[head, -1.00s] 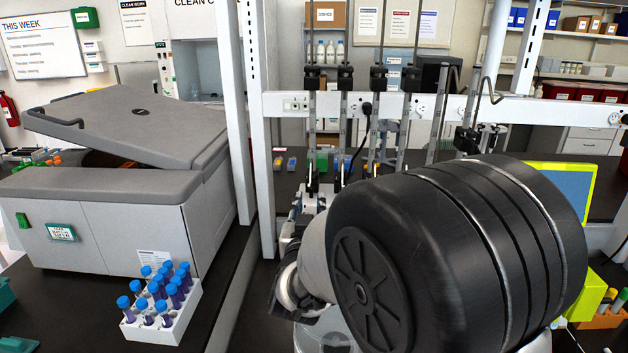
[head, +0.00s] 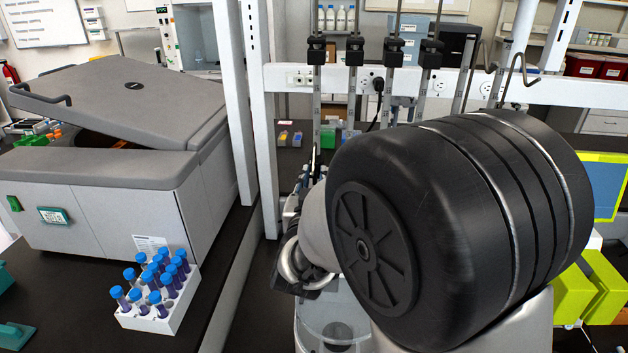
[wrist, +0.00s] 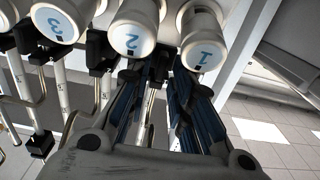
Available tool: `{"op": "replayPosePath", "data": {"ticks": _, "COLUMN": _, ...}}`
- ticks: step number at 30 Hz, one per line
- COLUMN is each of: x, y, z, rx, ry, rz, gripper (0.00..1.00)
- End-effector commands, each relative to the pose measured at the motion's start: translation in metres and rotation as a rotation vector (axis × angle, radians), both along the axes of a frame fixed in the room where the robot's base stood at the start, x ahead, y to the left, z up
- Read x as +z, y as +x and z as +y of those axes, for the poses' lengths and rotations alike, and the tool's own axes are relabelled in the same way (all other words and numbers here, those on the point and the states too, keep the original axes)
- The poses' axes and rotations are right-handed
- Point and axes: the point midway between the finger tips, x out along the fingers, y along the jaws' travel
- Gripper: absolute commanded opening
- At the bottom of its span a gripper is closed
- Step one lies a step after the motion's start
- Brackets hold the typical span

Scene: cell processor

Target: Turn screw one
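The white knob marked 1 (wrist: 205,55) is at the upper right in the wrist view, its number upside down. I take it as screw one. The knobs marked 2 (wrist: 133,38) and 3 (wrist: 58,22) stand to its left. My gripper (wrist: 160,84) is open, with its two blue-and-black fingers spread. The fingertips are close below the gap between knobs 1 and 2, the right one nearer knob 1. I cannot tell whether they touch anything. No knob is between the fingers. In the head view my gripper is mostly hidden behind my black arm joint.
Upright metal rods with black clamps (head: 354,50) stand behind my arm, before a white rail (head: 290,77). A white post (head: 264,150) stands left of my arm. Beyond it are a grey centrifuge (head: 120,130) and a white rack (head: 165,322) of blue-capped tubes.

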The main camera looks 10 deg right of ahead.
Motion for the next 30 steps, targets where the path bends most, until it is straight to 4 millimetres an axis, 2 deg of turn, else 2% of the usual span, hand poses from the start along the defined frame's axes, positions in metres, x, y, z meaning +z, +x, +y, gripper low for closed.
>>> {"op": "replayPosePath", "data": {"ticks": 8, "x": 0.0001, "y": 0.0001, "z": 0.0, "rx": 0.0, "ry": 0.0, "rz": 0.0, "gripper": 0.0}}
{"op": "replayPosePath", "data": {"ticks": 17, "x": 0.0003, "y": 0.0002, "z": -0.0001, "rx": 0.0, "ry": -0.005, "rz": 0.002, "gripper": 0.0}}
{"op": "replayPosePath", "data": {"ticks": 30, "x": 0.0004, "y": 0.0013, "z": 0.0028, "rx": 0.0, "ry": -0.361, "rz": 0.117, "gripper": 0.0}}
